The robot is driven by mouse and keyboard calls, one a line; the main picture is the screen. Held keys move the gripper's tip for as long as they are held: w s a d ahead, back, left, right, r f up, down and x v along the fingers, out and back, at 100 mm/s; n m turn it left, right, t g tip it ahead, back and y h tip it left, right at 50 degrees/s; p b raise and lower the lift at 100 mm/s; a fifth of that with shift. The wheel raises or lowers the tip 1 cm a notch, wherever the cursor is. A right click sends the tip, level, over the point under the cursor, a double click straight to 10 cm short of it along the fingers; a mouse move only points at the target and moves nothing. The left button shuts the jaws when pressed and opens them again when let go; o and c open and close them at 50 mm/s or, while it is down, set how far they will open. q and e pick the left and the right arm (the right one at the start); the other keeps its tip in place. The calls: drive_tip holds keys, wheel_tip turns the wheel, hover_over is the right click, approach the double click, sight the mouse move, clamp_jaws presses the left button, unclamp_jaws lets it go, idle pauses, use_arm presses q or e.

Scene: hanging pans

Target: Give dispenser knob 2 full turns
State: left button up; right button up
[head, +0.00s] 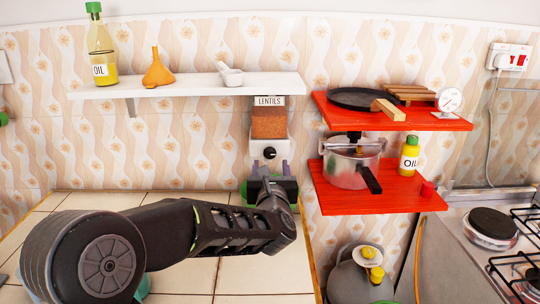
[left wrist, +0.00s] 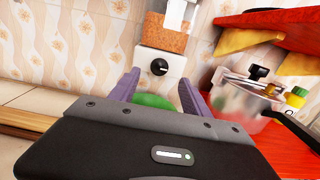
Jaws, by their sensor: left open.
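The lentils dispenser (head: 269,123) hangs on the wall below the white shelf, with a clear bin of orange-brown lentils above a white body. Its black round knob (head: 270,153) with a white mark sits on the front of the white body. In the left wrist view the knob (left wrist: 159,67) is ahead, beyond and between the fingertips. My left gripper (head: 271,165) is open just below and in front of the knob, and its purple fingers (left wrist: 157,88) stand apart with nothing between them. A green object (left wrist: 153,101) shows partly behind the gripper body. My right gripper is not seen.
Red shelves stand at right with a pan (head: 352,98), a pressure cooker (head: 350,165) and an oil bottle (head: 409,155). The white shelf (head: 190,86) above holds an oil bottle, an orange funnel and a mortar. A stove (head: 480,250) is at lower right. The tiled counter is mostly clear.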

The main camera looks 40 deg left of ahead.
sight(270, 153)
use_arm(q)
drive_tip(key=p+x, duration=0.2)
drive_tip(key=x, duration=0.5)
drive_tip(key=shift+w+a, duration=0.25)
drive_tip(key=shift+a, duration=0.05)
drive_tip(key=shift+c, duration=0.2)
clamp_jaws()
